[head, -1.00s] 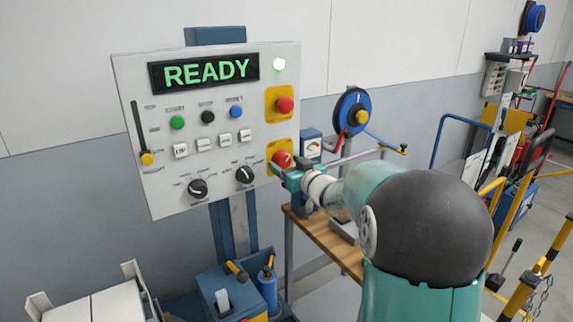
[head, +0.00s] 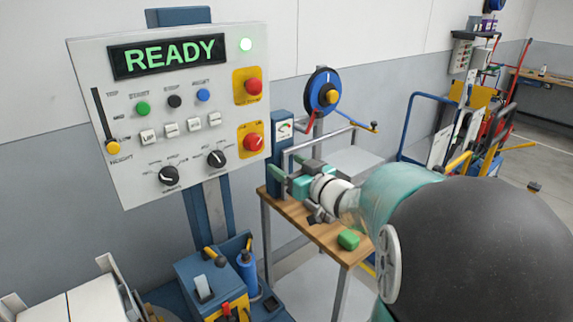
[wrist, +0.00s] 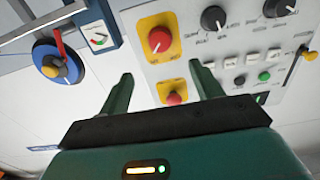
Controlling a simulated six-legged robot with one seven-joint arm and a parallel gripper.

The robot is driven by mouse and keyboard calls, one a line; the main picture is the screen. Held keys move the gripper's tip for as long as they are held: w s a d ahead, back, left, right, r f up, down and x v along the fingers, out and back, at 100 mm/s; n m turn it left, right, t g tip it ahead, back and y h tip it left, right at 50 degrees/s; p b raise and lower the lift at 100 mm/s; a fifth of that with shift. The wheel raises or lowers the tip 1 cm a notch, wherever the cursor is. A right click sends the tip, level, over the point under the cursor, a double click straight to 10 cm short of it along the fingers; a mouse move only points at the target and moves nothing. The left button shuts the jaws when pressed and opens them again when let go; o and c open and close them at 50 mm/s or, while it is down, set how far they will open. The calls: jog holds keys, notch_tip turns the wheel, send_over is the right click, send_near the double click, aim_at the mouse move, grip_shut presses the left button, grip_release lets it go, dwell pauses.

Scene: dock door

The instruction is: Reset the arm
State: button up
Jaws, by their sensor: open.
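My gripper (head: 283,180) is at the end of my teal arm, right of and below the control panel (head: 130,185) in the head view. It is open and empty, apart from the panel's controls.
A blue box with tools (head: 205,285) stands below the panel. Carts (head: 470,130) stand at the right.

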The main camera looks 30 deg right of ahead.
jog(key=shift+r, duration=0.1)
jog(key=s+a+f+g+h, duration=0.1)
jog(key=s+a+g, duration=0.3)
jog(key=s, duration=0.4)
jog(key=s+a+f+m+g+h, duration=0.1)
jog(key=s+a+f+g, duration=0.2)
jog(key=s+a, duration=0.3)
jog(key=s+a+f+m+g+h, duration=0.1)
jog(key=s+a+g, duration=0.4)
jog(key=s, duration=0.6)
jog(key=shift+a+f, duration=0.4)
jog(key=shift+a, duration=0.2)
jog(key=shift+s, duration=0.15)
